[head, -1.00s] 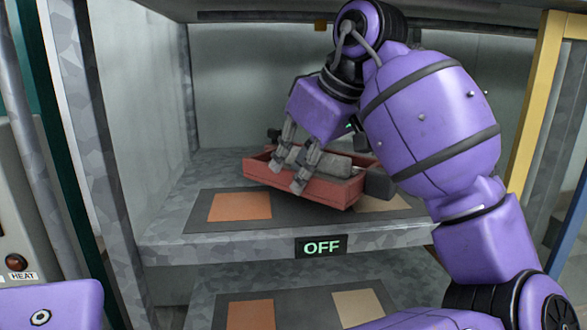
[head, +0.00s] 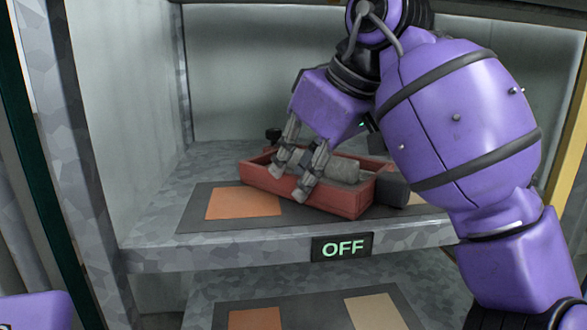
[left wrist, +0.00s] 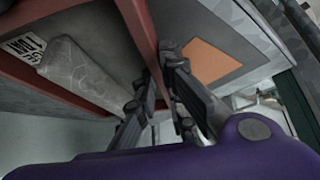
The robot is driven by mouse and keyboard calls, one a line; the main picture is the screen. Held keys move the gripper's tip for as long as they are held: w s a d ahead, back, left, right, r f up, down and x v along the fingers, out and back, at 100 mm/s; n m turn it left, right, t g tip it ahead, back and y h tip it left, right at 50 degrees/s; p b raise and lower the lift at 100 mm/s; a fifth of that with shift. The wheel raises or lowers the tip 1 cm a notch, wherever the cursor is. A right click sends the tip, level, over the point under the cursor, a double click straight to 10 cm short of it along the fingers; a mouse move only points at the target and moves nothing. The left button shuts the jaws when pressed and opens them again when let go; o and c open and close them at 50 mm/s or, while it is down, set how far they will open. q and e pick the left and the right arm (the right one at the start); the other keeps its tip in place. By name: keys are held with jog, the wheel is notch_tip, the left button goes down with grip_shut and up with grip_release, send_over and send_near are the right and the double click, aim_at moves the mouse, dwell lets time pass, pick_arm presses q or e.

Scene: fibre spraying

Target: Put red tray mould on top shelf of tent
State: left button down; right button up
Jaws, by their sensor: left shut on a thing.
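The red tray mould (head: 343,199) is over the upper visible shelf (head: 190,240) of the tent, set at an angle. A grey rounded block lies inside it. My left gripper (head: 290,181) reaches down from above with its fingers at the tray's near side. In the left wrist view its fingers (left wrist: 160,98) are closed on the tray's red wall (left wrist: 141,28). I cannot tell whether the tray's underside touches the shelf. My right gripper is not in view.
A dark mat on the shelf carries an orange square (head: 243,203) and a beige square, mostly hidden. An OFF sign (head: 342,247) is on the shelf's front edge. A lower shelf has similar squares (head: 255,318). Tent walls close the left and back.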

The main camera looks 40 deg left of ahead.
pick_arm(q)
jog(key=shift+d, duration=0.15)
dwell(0.3)
jog(key=c, duration=1.9)
grip_release()
jog(key=shift+f, duration=0.2)
jog(key=shift+c, duration=0.2)
jog(key=shift+o, duration=0.5)
